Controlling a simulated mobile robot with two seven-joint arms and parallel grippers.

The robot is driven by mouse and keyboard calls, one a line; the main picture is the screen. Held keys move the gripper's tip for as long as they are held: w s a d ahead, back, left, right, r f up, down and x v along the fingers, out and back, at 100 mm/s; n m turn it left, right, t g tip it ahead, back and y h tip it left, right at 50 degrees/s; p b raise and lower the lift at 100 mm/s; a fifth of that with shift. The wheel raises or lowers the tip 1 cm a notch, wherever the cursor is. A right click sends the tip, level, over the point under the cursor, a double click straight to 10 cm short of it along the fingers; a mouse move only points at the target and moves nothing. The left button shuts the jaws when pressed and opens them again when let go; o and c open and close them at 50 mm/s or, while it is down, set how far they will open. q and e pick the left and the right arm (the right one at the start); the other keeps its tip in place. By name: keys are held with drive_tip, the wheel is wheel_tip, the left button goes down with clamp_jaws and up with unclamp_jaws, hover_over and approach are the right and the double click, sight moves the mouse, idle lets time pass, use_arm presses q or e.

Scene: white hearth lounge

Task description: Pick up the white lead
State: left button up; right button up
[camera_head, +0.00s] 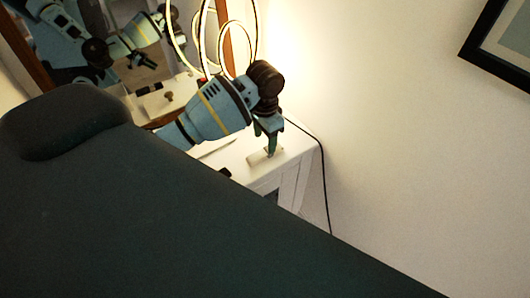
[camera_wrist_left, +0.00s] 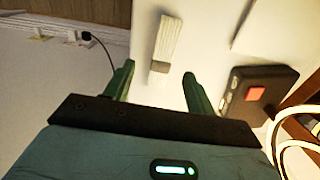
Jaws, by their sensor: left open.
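The white lead (camera_wrist_left: 168,38) appears as a ribbed white bundle with a grey end, lying on the white table. In the left wrist view its grey end is between and just beyond my open left fingers (camera_wrist_left: 158,72), with no visible contact. In the head view the lead (camera_head: 256,159) is a small pale shape on the tabletop, partly hidden by the fingers. My left gripper (camera_head: 270,150) points down at it, near the table's right end. My right gripper is not in view.
A black box with a red square (camera_wrist_left: 258,93) lies beside the right finger. A glowing looped lamp (camera_head: 238,45) stands behind my arm. A black cord (camera_head: 323,175) hangs off the white table (camera_head: 292,141). A dark green seat (camera_head: 190,225) fills the foreground; a mirror (camera_head: 150,75) is behind.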

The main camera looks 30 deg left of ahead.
sight(265, 151)
use_arm(q)
drive_tip(key=shift+w+a+f, duration=0.1)
drive_tip(key=shift+w+f, duration=0.05)
drive_tip(key=shift+f, duration=1.25)
drive_tip(key=shift+w+a+f, duration=0.1)
drive_tip(key=shift+w+f, duration=0.05)
drive_tip(key=shift+f, duration=1.2)
drive_tip(key=c, duration=1.1)
drive_tip(key=shift+o, duration=0.2)
drive_tip(key=shift+r, duration=0.1)
drive_tip(key=shift+r, duration=0.35)
drive_tip(key=r, duration=0.2)
drive_tip(key=shift+s+d+r, duration=0.35)
drive_tip(key=shift+s+d, duration=0.05)
drive_tip(key=s+d+r, duration=0.1)
drive_tip(key=s+d, duration=0.8)
drive_tip(key=s, duration=0.2)
drive_tip(key=shift+s+d+r, duration=0.15)
drive_tip(key=shift+d+r, duration=0.1)
drive_tip(key=shift+d, duration=0.1)
